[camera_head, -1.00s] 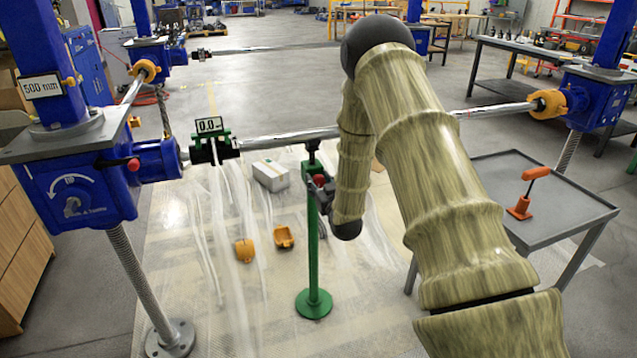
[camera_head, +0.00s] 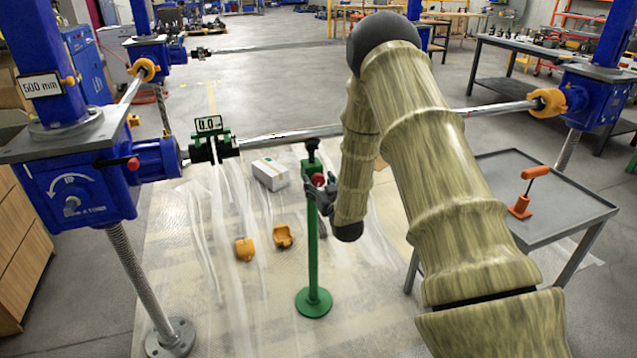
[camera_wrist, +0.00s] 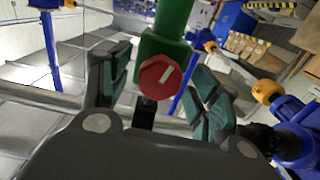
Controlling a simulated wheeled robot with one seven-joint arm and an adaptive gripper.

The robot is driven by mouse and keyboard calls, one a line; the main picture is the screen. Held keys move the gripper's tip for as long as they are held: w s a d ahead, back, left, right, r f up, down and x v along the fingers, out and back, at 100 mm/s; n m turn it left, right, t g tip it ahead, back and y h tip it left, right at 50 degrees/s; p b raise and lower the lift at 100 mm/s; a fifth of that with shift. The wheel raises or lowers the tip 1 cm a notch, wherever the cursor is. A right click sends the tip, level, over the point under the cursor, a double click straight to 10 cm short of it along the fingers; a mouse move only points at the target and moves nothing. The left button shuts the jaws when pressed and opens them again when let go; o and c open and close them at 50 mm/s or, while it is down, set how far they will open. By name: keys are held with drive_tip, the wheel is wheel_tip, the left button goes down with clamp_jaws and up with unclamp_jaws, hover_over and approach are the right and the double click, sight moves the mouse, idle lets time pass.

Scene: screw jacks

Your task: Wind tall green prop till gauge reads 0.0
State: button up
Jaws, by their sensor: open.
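The tall green prop (camera_head: 313,250) stands upright on its round base, its top just under the long shaft; I cannot tell whether they touch. Its red knob (camera_head: 318,179) is on the upper part and also shows in the wrist view (camera_wrist: 157,80) with a white mark on its face. My gripper (camera_head: 322,196) is open at the knob, its teal-padded fingers apart on either side of it in the wrist view, with visible gaps. The gauge (camera_head: 209,124) on the green clamp at the shaft's left end appears to read 0.0, in small digits.
The shaft (camera_head: 280,137) runs between blue screw jacks (camera_head: 75,178) left and right. A grey table (camera_head: 550,215) with an orange-handled tool (camera_head: 524,200) stands at the right. Orange shells (camera_head: 283,236) and a white box (camera_head: 270,174) lie on the floor sheet.

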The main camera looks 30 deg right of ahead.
drive_tip(key=v, duration=1.1)
drive_tip(key=shift+a, duration=0.1)
idle(1.5)
drive_tip(key=s+a+f+g+y, duration=0.1)
drive_tip(key=s+a+f+g, duration=0.15)
drive_tip(key=f, duration=0.25)
drive_tip(key=s+a+f+g, duration=0.1)
drive_tip(key=s+a+f, duration=0.1)
drive_tip(key=a+f, duration=0.3)
drive_tip(key=s+a+f+n+g+y, duration=0.1)
drive_tip(key=s+a+f+g, duration=0.5)
drive_tip(key=s+f, duration=0.45)
drive_tip(key=s+a+f+n+g+y, duration=0.15)
drive_tip(key=s+a+f+g, duration=0.25)
drive_tip(key=s+a+f, duration=0.6)
drive_tip(key=s+a+f+g, duration=0.2)
drive_tip(key=s+g, duration=0.2)
drive_tip(key=s, duration=1.2)
wheel_tip(320, 180, up, 17)
drive_tip(key=p, duration=1.6)
drive_tip(key=shift+f, duration=0.2)
